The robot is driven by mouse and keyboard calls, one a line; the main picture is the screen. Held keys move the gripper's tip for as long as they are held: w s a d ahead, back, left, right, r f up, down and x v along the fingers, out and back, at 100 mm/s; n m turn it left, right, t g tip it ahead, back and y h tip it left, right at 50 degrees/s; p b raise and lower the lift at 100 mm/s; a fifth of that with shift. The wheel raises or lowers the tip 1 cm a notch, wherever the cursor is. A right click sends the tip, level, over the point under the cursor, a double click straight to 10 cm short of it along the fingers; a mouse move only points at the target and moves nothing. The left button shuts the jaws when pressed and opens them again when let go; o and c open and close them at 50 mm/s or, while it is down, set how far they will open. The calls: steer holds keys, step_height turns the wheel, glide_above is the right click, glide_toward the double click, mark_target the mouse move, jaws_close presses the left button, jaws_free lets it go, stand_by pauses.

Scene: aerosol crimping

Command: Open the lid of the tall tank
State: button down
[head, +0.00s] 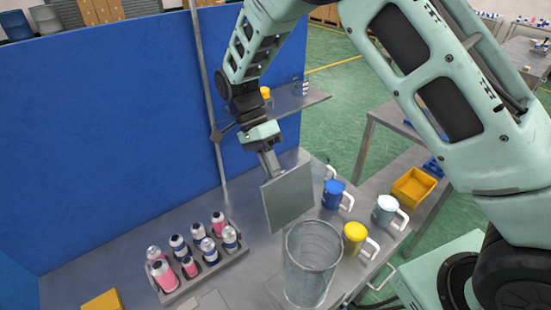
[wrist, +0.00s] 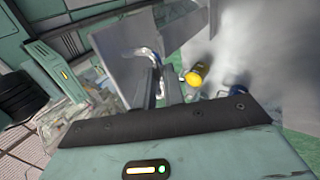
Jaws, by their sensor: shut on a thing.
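A tall clear tank (head: 311,265), round and see-through, stands at the front of the bench with its top rim uncovered. A flat grey square plate (head: 289,197), which looks like its lid, hangs steeply tilted behind and above the rim, apart from the opening. My gripper (head: 268,163) is shut at the plate's upper edge; the exact grip is too small to make out. In the wrist view, the fingers (wrist: 161,88) reach out close together, with a grey plate face (wrist: 113,58) at their left.
Jugs with blue (head: 333,193), yellow (head: 355,233) and pale (head: 387,208) tops stand to the right of the tank. A rack (head: 240,257) of several small cans is at the left. A blue panel (head: 100,140) closes the back; a shelf (head: 302,101) juts out behind my gripper.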

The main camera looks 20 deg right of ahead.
steer(key=shift+w+a+f+g, duration=0.1)
steer(key=shift+w+f+g, duration=0.1)
steer(key=shift+f+g, duration=0.35)
steer(key=c, duration=1.6)
jaws_free()
steer(key=shift+w+f, duration=0.1)
steer(key=shift+w, duration=0.05)
steer(key=shift+o, duration=0.6)
steer(key=shift+w, duration=0.2)
steer(key=shift+p, duration=0.3)
steer(key=shift+s, duration=0.1)
steer(key=shift+r, duration=0.25)
